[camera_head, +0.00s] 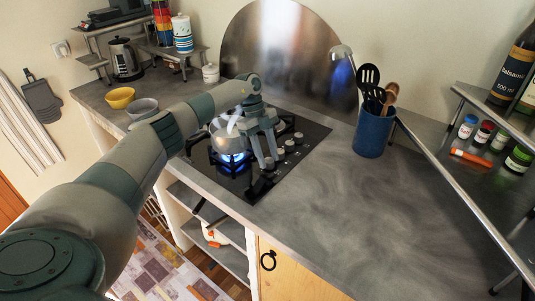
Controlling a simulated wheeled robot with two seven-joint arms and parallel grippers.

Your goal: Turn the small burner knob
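The black gas hob (312,132) is set in the grey counter, with a row of light round knobs (290,146) along its right side. I cannot tell which knob is the small burner's. My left gripper (268,164) comes in over the hob and points down at the near end of the knob row. Its two fingers show a gap between them, with nothing seen held. The fingers hide part of the row, and I cannot tell whether they touch a knob. A blue flame (233,157) burns under a metal kettle (232,140). My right gripper is out of view.
A blue utensil holder (372,134) stands right of the hob. A raised metal shelf (485,140) with spice jars and bottles is at the right. Bowls (121,97) sit at the left. The counter front right is clear.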

